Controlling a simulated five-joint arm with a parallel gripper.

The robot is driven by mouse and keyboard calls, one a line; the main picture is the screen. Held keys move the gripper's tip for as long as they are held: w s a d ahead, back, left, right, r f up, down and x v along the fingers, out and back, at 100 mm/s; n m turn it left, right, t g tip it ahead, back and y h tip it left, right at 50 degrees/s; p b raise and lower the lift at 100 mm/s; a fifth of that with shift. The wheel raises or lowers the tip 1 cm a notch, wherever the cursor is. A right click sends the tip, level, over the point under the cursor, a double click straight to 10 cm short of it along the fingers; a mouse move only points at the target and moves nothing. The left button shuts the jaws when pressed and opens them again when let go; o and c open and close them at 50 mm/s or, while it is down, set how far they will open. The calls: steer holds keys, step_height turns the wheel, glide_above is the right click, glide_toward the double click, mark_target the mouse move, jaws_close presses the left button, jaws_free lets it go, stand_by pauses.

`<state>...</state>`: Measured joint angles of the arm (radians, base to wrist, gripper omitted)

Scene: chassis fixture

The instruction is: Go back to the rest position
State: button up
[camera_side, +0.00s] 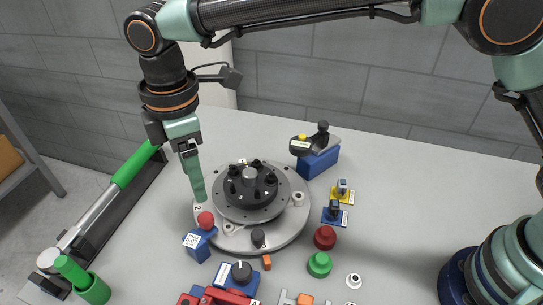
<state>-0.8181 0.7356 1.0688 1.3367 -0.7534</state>
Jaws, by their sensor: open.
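My gripper (198,195) points down at the left edge of the round grey chassis fixture (290,232). Its green fingers overlap in this view, and I see nothing held between them. The fingertips are close above a red ball-shaped knob (205,220) at the fixture's rim. Whether they touch the fixture cannot be told. A dark round hub (251,190) with several posts stands in the middle of the fixture.
A blue block (199,245) stands front left of the fixture. Red (325,237) and green (319,264) knobs lie at its right front. A blue stand (317,162) is behind. A green-handled tool (133,166) lies left beside a green cup (92,289). The table's right middle is clear.

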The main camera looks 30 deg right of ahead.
steer(key=shift+r, duration=0.5)
steer(key=w+d+r+m+t+y, duration=0.1)
steer(key=d+r+m, duration=0.3)
steer(key=d, duration=0.6)
steer(key=w+d+r+m+t, duration=0.1)
steer(key=d+r+m, duration=0.35)
steer(key=d, duration=0.55)
steer(key=s+d+m+t, duration=0.1)
steer(key=s+d+m, duration=0.2)
steer(key=d, duration=0.3)
steer(key=s+d+f+m+t, duration=0.1)
steer(key=s+d+m, duration=0.2)
steer(key=d, duration=0.3)
steer(key=s+d+f+m+t+h, duration=0.1)
steer(key=s+d+m, duration=0.2)
steer(key=d, duration=0.3)
steer(key=shift+s+d+f+t, duration=0.2)
steer(key=shift+s+d+t, duration=0.1)
steer(key=shift+s+d, duration=0.1)
